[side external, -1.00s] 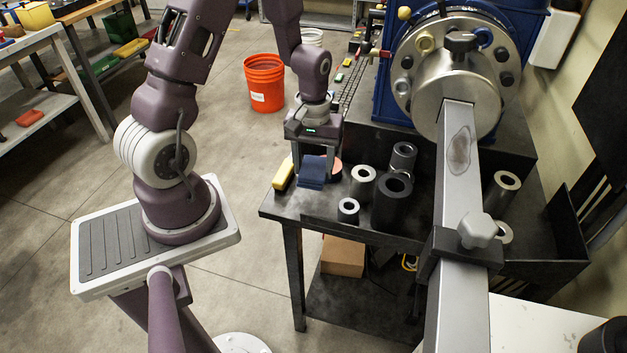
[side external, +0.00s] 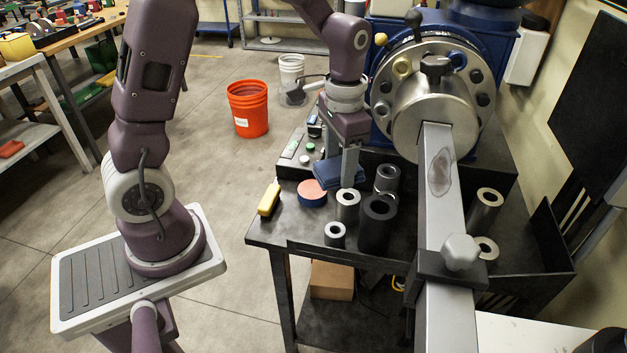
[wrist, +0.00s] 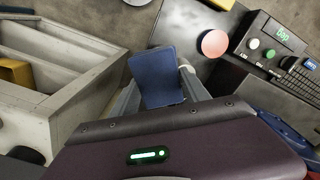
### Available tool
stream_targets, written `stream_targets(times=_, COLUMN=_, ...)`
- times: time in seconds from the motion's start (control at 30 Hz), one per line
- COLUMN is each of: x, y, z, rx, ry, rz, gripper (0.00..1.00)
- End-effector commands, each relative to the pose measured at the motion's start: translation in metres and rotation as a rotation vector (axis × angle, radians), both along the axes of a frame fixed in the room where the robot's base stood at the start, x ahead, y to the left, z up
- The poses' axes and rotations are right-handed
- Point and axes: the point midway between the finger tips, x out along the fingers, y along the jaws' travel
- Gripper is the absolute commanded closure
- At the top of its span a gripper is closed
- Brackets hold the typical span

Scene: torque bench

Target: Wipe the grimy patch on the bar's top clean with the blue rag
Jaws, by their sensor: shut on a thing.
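The bar (side external: 446,240) is a long grey square beam running from the round metal flange toward the front. A brownish grimy patch (side external: 441,172) lies on its top near the flange. My gripper (side external: 345,172) is shut on the blue rag (side external: 338,176), above the bench and left of the bar, apart from it. In the wrist view the folded rag (wrist: 158,76) hangs between the two fingers. The far finger is partly hidden by the rag in the side view.
Several metal sockets (side external: 378,212) stand on the black bench (side external: 262,232) between the rag and the bar. A red-topped round tin (side external: 312,193) and a yellow-handled tool (side external: 269,199) lie left. A clamp with a grey knob (side external: 460,251) sits across the bar.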

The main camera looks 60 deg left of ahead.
Motion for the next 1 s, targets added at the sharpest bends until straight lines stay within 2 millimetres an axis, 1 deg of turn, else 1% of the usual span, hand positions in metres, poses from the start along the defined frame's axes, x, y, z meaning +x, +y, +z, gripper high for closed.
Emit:
stream_targets(times=0.03, x=0.0, y=-0.011, z=0.02, rx=0.004, ry=-0.009, rz=-0.115, gripper=0.79)
stream_targets(times=0.1, x=-0.006, y=-0.022, z=0.047, rx=0.006, ry=-0.009, rz=-0.263, gripper=0.79)
stream_targets(times=0.17, x=-0.012, y=-0.03, z=0.07, rx=0.004, ry=-0.008, rz=-0.365, gripper=0.79)
stream_targets(times=0.2, x=-0.015, y=-0.035, z=0.084, rx=0.002, ry=-0.008, rz=-0.421, gripper=0.79)
stream_targets(times=0.27, x=-0.018, y=-0.043, z=0.107, rx=-0.002, ry=-0.008, rz=-0.48, gripper=0.79)
stream_targets(times=0.3, x=-0.018, y=-0.049, z=0.121, rx=-0.005, ry=-0.008, rz=-0.5, gripper=0.79)
stream_targets(times=0.37, x=-0.015, y=-0.059, z=0.142, rx=-0.007, ry=-0.008, rz=-0.497, gripper=0.79)
stream_targets(times=0.4, x=-0.01, y=-0.065, z=0.154, rx=-0.007, ry=-0.006, rz=-0.47, gripper=0.79)
stream_targets(times=0.5, x=0.006, y=-0.082, z=0.177, rx=-0.003, ry=-0.003, rz=-0.36, gripper=0.79)
stream_targets(times=0.63, x=0.031, y=-0.108, z=0.199, rx=-0.002, ry=-0.003, rz=-0.162, gripper=0.79)
stream_targets(times=0.8, x=0.058, y=-0.137, z=0.216, rx=-0.007, ry=0.0, rz=0.094, gripper=0.79)
stream_targets(times=0.9, x=0.065, y=-0.146, z=0.221, rx=-0.011, ry=0.0, rz=0.192, gripper=0.79)
stream_targets(times=1.0, x=0.068, y=-0.15, z=0.223, rx=-0.013, ry=0.001, rz=0.24, gripper=0.79)
